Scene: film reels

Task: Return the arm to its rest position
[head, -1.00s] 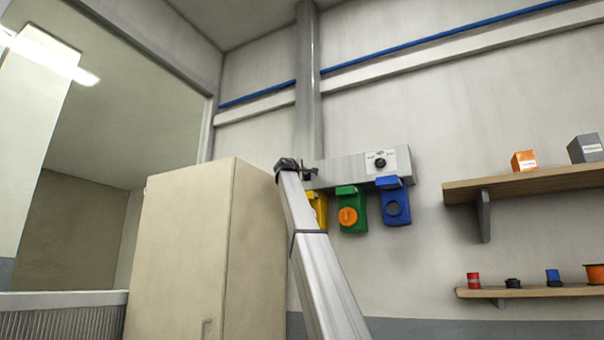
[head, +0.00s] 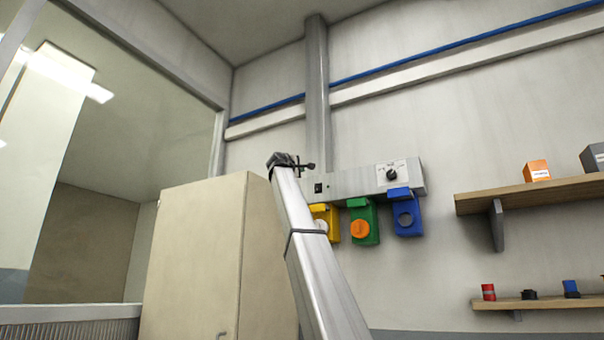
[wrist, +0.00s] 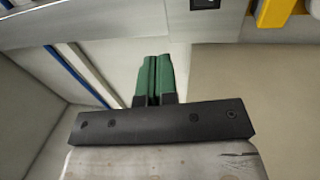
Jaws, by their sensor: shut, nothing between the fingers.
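My gripper (wrist: 153,78) shows in the wrist view with its two green fingers together and nothing between them. In the head view my arm rises from the bottom centre, and my gripper (head: 307,167) is small and dark at its upper end. It appears just left of the grey wall panel (head: 350,181); the gap cannot be judged. In the wrist view the panel (wrist: 130,24) runs across the top, beyond the fingers.
Below the panel hang a yellow unit (head: 332,221), a green unit (head: 362,224) and a blue unit (head: 408,217). A tall beige cabinet (head: 195,265) stands left of my arm. Wooden shelves (head: 530,192) with small items are at right.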

